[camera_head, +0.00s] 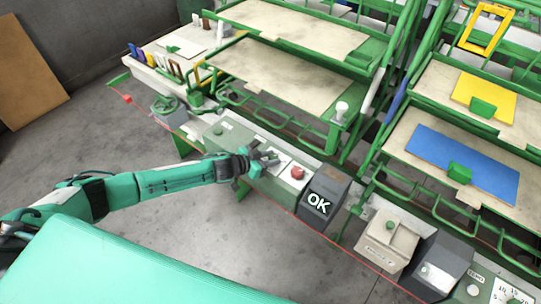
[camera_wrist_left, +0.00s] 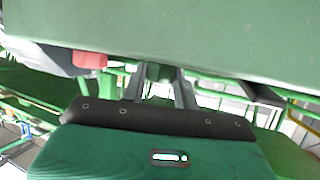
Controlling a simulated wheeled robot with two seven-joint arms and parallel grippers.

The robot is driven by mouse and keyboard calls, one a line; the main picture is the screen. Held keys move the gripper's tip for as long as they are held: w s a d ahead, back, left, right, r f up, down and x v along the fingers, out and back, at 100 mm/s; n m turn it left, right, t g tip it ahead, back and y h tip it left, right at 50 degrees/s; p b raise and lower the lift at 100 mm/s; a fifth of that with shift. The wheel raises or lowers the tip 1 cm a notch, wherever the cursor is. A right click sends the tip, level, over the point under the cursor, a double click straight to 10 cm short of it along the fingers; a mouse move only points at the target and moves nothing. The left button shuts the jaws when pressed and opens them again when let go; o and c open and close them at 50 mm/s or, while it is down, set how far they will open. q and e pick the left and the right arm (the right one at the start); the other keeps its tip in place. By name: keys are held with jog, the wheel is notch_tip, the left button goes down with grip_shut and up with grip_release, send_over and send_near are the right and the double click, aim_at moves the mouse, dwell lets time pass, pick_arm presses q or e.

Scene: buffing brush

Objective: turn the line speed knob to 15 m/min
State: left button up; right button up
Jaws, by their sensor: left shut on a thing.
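My left gripper (camera_head: 266,158) reaches in from the left to the sloped green control panel. It is shut on a small control at a white plate (camera_head: 281,162), just left of the red button (camera_head: 297,173). The gripper hides most of that control, so its pointer and setting cannot be read. In the left wrist view the fingers (camera_wrist_left: 160,85) run forward under a large green surface, and their tips are unclear. A white dial plate (camera_head: 510,292) with numbers is cut off at the lower right corner; its label is not readable. My right gripper is not in view.
A dark box with an OK display (camera_head: 318,201) stands right of the red button. Green racks with boards rise behind.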

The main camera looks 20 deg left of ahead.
pick_arm(q)
jog(key=shift+w+a+r+m+g+h, duration=0.15)
jog(key=shift+w+a+m+g+h, duration=0.1)
jog(key=shift+m+g+h, duration=0.95)
jog(key=shift+m, duration=0.2)
jog(key=shift+w+m+g+h+b, duration=0.1)
jog(key=shift+m+g+h+b, duration=0.4)
jog(key=shift+m+g, duration=0.8)
jog(key=shift+h+b, duration=0.3)
jog(key=o, duration=1)
